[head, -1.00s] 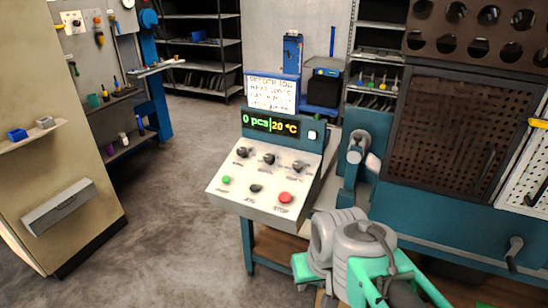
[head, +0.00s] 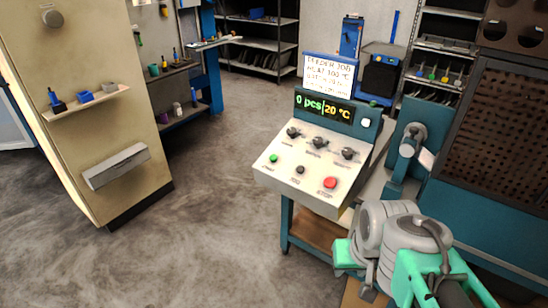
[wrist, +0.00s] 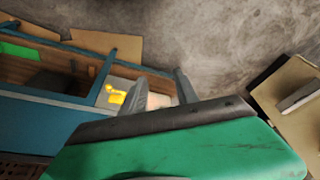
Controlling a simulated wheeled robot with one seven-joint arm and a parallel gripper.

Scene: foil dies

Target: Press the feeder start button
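The control panel (head: 275,176) stands on a bench right of centre in the head view. Its green button (head: 273,158) is at the lower left, with a small label below that is too blurred to read surely. A black button (head: 300,170) and a red stop button (head: 330,182) sit to its right. The display (head: 324,107) reads 0 pcs and 20 °C. My gripper (wrist: 160,84) shows in the wrist view as two grey fingers standing apart behind a green housing. It is away from the panel, and the panel's buttons do not show in the wrist view.
Three black knobs (head: 315,143) sit above the buttons, and a handwritten sign (head: 330,76) stands behind the display. A blue machine with a lever (head: 411,137) is close on the right. A beige cabinet (head: 88,175) stands at the left. The floor between is clear.

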